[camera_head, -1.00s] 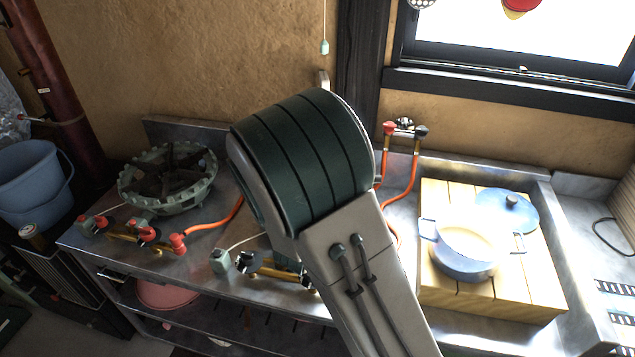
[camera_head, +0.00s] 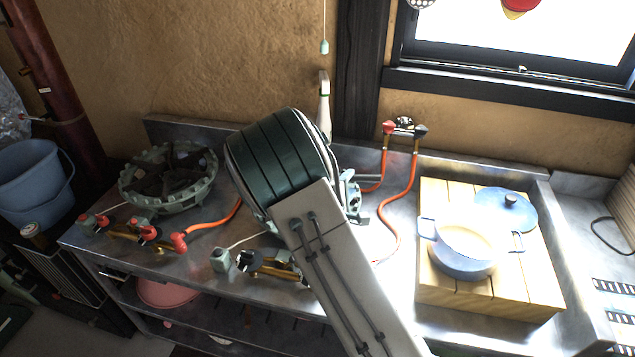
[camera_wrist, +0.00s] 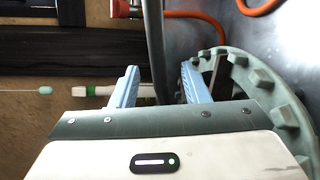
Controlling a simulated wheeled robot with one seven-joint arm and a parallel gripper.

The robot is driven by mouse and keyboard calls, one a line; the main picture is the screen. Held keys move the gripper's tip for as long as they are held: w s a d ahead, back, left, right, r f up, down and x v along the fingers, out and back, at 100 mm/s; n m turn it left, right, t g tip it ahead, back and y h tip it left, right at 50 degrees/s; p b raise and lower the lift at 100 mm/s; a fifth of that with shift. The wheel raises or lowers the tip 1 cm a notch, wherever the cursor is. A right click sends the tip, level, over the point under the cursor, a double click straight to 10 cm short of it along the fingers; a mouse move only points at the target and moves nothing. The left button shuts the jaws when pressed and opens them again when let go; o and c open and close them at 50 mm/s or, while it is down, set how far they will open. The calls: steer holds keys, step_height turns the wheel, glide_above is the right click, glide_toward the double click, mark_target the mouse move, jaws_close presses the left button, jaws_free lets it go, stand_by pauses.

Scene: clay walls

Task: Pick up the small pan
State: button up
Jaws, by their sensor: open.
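No small pan is plainly visible. A pale handle-like object (camera_head: 323,108) stands upright against the back wall, its lower end hidden behind my arm. It also shows in the wrist view (camera_wrist: 98,90) as a white shaft with a green band, beyond the left finger. I cannot tell whether it belongs to the pan. My gripper (camera_wrist: 159,66) is open, its two light blue fingers apart with nothing seen held between them. In the head view my arm hides most of the gripper.
A green burner ring (camera_wrist: 285,100) lies close to the right finger. Another burner (camera_head: 168,178) stands at the counter's left. A blue pot (camera_head: 465,262) and its lid (camera_head: 507,210) sit on a wooden board (camera_head: 490,300) at right. Orange hoses (camera_head: 398,200) run along the counter.

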mark_target(353, 179)
steer(key=shift+x, duration=2)
steer(key=shift+r, duration=0.15)
jaws_close()
steer(key=shift+r, duration=0.1)
steer(key=shift+a+r, duration=0.1)
steer(key=shift+r, duration=0.6)
step_height(353, 179, up, 3)
steer(key=shift+f, duration=0.15)
steer(key=s+d+r, duration=0.1)
steer(key=d, duration=0.1)
steer(key=s+d+r, duration=0.1)
steer(key=d+r, duration=0.1)
steer(key=d, duration=0.1)
steer(key=s+d+r, duration=0.1)
steer(key=d, duration=0.1)
steer(key=shift+d+r+b, duration=0.2)
steer(key=shift+b, duration=0.1)
steer(key=shift+s+d+r, duration=0.25)
steer(key=shift+d+r, duration=0.15)
steer(key=shift+d, duration=0.15)
steer(key=shift+s+d+r, duration=0.25)
steer(key=shift+d+r, duration=0.15)
steer(key=shift+d, duration=0.2)
steer(key=shift+s+d+r, duration=0.25)
steer(key=shift+d+r, duration=0.1)
steer(key=shift+d, duration=0.2)
